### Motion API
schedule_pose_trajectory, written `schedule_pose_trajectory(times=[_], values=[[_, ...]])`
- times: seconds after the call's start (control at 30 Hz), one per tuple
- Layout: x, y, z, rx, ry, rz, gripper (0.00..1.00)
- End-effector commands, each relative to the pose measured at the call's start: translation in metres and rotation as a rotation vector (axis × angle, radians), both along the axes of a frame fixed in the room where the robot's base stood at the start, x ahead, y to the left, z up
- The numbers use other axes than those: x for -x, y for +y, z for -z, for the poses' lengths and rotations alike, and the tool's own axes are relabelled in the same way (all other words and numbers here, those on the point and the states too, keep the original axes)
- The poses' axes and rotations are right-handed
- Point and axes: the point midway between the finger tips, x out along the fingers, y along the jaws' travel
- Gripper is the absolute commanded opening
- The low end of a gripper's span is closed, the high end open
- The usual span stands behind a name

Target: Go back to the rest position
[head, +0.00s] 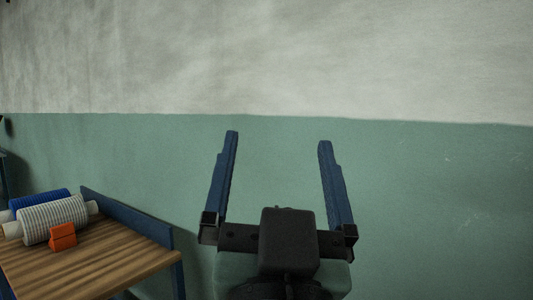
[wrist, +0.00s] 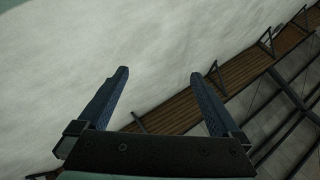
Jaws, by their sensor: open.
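My gripper (head: 280,140) is raised in front of the wall in the head view. Its two blue fingers stand wide apart with nothing between them. In the wrist view my gripper (wrist: 160,75) is also open and empty, with pale wall behind the fingers. It is apart from the wooden table and touches nothing that I can see.
A wooden table (head: 90,268) with a blue edge board (head: 125,215) stands at the lower left. On it lie a white ribbed roll (head: 55,219), a blue roll (head: 40,199) and an orange block (head: 62,237). The wall (head: 440,190) is green below, whitish above. A long wooden surface (wrist: 245,75) crosses the wrist view.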

Motion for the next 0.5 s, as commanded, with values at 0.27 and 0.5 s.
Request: schedule_pose_trajectory(times=[0.27, 0.5], values=[[0.061, 0.012, -0.061, 0.104, -0.241, 0.049, 1.0], [0.061, 0.012, -0.061, 0.104, -0.239, 0.049, 1.0]])
